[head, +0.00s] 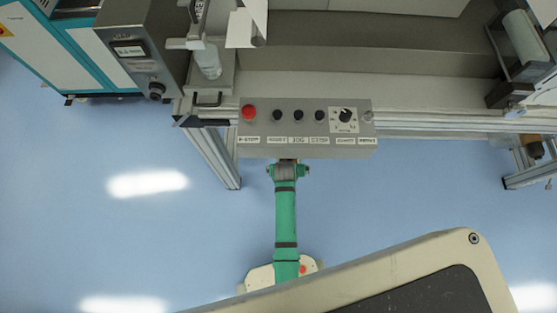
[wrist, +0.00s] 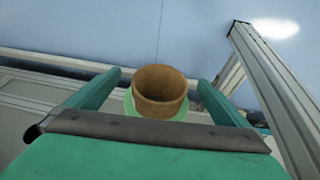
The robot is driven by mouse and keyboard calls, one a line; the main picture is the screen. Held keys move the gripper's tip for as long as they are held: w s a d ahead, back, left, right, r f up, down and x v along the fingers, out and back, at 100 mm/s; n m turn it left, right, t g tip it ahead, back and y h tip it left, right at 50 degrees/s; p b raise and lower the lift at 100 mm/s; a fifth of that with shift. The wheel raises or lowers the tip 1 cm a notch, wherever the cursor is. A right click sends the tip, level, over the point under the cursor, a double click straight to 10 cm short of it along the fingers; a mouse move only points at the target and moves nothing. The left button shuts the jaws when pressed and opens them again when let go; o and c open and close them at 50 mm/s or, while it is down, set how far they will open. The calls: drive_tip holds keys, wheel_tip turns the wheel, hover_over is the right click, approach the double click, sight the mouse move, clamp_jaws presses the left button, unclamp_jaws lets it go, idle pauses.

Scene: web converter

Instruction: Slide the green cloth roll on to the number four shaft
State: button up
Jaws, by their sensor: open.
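The green cloth roll (wrist: 160,106) shows in the wrist view as a brown, open-ended core tube with a green ring around its lower part. My gripper (wrist: 160,79) is open, with one green finger to the left of the roll and one to the right. Gaps show between the fingers and the core; I cannot tell whether they touch the cloth lower down. In the head view my green arm reaches up to the control box, and the gripper and roll are hidden there. I cannot identify the number four shaft in either view.
In the head view the control box (head: 305,148) with a red button overhangs my arm's end. A metal frame leg (head: 215,158) stands to its left. In the wrist view a metal frame bar (wrist: 275,90) runs close on the right. Blue floor (head: 420,190) lies open at the right.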

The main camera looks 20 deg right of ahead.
drive_tip(key=w, duration=0.2)
drive_tip(key=w+d, duration=0.1)
drive_tip(key=shift+w+d, duration=0.1)
drive_tip(key=shift+w, duration=0.3)
drive_tip(key=shift+w+f, duration=0.35)
drive_tip(key=shift+w, duration=0.1)
drive_tip(key=shift+w+f, duration=0.1)
drive_tip(key=shift+f, duration=0.05)
drive_tip(key=shift+a, duration=0.3)
drive_tip(key=shift+d, duration=0.25)
drive_tip(key=shift+s+d, duration=0.3)
drive_tip(key=shift+d, duration=0.05)
drive_tip(key=c, duration=0.8)
drive_tip(key=o, duration=0.4)
drive_tip(key=shift+c, duration=0.2)
drive_tip(key=shift+w+a, duration=0.1)
drive_tip(key=shift+a, duration=0.05)
drive_tip(key=c, duration=0.9)
drive_tip(key=shift+w, duration=0.75)
drive_tip(key=shift+c, duration=0.2)
drive_tip(key=shift+w+d, duration=0.35)
drive_tip(key=shift+w, duration=0.35)
drive_tip(key=shift+w+d, duration=0.25)
drive_tip(key=shift+w, duration=0.8)
